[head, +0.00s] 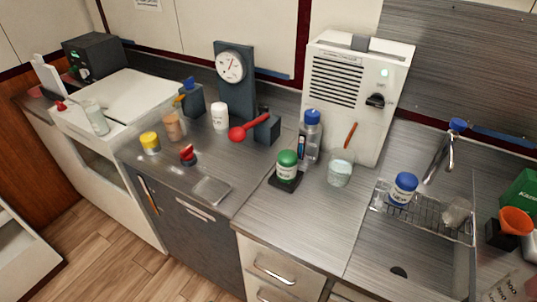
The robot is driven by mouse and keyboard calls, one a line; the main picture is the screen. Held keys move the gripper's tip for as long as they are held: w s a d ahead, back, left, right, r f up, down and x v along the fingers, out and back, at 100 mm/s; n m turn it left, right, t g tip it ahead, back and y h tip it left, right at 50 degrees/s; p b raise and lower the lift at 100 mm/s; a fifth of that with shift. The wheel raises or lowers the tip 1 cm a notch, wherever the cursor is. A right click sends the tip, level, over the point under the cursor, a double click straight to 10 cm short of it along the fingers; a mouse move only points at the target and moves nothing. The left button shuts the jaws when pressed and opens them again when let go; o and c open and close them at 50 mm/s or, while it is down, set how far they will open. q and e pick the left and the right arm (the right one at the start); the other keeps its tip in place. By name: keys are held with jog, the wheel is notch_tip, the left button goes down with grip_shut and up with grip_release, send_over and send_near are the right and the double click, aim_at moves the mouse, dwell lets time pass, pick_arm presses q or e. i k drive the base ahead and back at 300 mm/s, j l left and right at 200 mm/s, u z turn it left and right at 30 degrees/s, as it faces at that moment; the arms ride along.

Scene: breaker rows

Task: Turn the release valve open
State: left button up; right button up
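A round white pressure gauge (230,66) is mounted on a dark upright stand (237,100) at the back of the counter. A red lever with a round end (243,132) sticks out to the left from a dark block (267,129) beside the stand's foot. It may be the release valve; no label on it is readable. The lever slopes slightly downward to its left end. Neither of my grippers is in the head view, and nothing touches the lever.
A white vented unit (345,95) with a black knob (376,100) stands to the right. A green-capped jar (287,165), clear bottle (310,135) and glass beaker (340,168) stand before it. A white bottle (220,116) stands left of the lever. A sink (410,245) lies right.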

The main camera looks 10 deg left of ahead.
aim_at(187, 154)
jog(key=k+l+u, duration=0.1)
jog(key=u, duration=0.35)
jog(key=k+l+u, duration=0.1)
jog(key=u, duration=0.35)
jog(key=k+l+u, duration=0.2)
jog(key=u, duration=0.25)
